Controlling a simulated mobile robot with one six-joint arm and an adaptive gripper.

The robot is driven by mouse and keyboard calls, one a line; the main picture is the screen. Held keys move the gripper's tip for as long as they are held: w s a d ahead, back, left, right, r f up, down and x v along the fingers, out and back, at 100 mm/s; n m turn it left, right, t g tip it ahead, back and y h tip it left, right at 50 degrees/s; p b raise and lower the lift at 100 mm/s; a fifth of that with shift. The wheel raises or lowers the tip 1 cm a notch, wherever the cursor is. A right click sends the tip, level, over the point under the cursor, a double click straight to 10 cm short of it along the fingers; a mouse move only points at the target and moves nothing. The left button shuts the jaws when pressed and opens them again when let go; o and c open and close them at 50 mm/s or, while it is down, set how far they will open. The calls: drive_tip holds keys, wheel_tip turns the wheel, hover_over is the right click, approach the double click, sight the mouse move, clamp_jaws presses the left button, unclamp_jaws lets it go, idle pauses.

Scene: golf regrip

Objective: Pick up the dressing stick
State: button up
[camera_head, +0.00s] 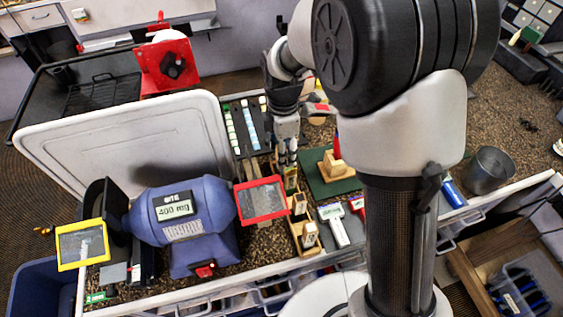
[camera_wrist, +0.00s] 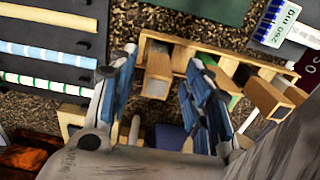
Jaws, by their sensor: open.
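A wooden rack (camera_head: 296,236) holds several upright block-like sticks, and it also shows in the wrist view (camera_wrist: 188,52). One stick (camera_head: 290,178) is at its far end, just below my gripper (camera_head: 287,158); others (camera_head: 299,204) (camera_head: 309,234) are nearer. I cannot tell for sure which is the dressing stick. In the wrist view my gripper (camera_wrist: 160,78) is open, with blue-padded fingers apart. The end stick (camera_wrist: 157,75) appears between the fingertips, with no clear contact. Another stick (camera_wrist: 268,96) stands to the right. The fingers hide part of the rack.
A blue grinder (camera_head: 185,215) with red and yellow framed shields stands left of the rack. A dark tray of striped rods (camera_head: 246,128) is behind. A green mat (camera_head: 325,185) with a wooden block and a white scale-like device (camera_head: 334,226) are to the right.

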wheel_tip(320, 180, down, 5)
drive_tip(key=shift+w+a+f+b, duration=0.15)
drive_tip(key=shift+b, duration=0.85)
clamp_jaws()
